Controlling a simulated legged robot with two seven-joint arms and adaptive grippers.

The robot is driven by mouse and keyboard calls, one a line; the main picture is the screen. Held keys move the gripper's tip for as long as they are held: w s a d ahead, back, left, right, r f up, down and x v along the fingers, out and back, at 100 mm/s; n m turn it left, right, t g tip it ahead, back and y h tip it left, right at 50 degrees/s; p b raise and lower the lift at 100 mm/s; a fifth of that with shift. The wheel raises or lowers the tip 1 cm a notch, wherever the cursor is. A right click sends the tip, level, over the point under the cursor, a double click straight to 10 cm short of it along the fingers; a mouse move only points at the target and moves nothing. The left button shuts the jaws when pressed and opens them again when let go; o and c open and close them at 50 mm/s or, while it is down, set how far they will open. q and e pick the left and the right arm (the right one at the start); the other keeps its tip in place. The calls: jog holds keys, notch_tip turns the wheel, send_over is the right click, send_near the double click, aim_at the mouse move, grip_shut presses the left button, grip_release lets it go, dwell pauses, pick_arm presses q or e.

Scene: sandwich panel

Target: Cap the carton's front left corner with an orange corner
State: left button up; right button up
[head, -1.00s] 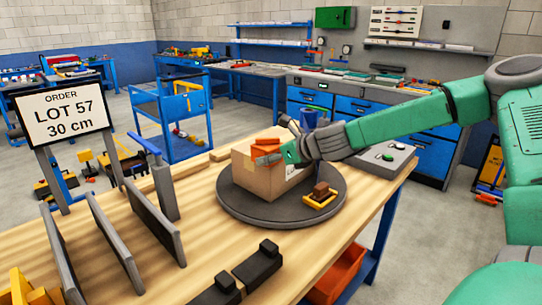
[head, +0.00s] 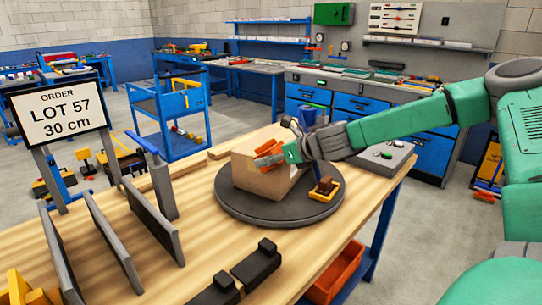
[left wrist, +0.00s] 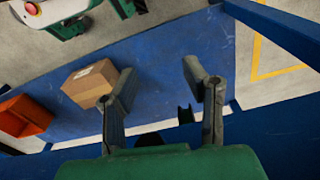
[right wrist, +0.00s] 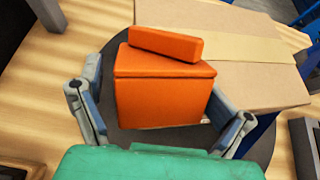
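The brown carton (head: 262,178) stands on the dark round turntable (head: 283,216). In the right wrist view the orange corner (right wrist: 165,90) lies between the spread fingers of my right gripper (right wrist: 160,105), against the carton (right wrist: 225,50). A narrow gap shows between the left finger and the orange piece. Whether it is fully seated is hidden. My left gripper (left wrist: 162,85) is open and empty, away from the carton.
A yellow holder with a brown block (head: 325,190) sits on the turntable's right side. Grey upright plates (head: 150,225) and the order sign (head: 60,112) stand at left. Black blocks (head: 255,263) lie in front. A red bin (head: 335,275) is below the bench edge.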

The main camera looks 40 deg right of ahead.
aim_at(274, 145)
jog(key=shift+d+r, duration=0.1)
jog(key=shift+r, duration=4.8)
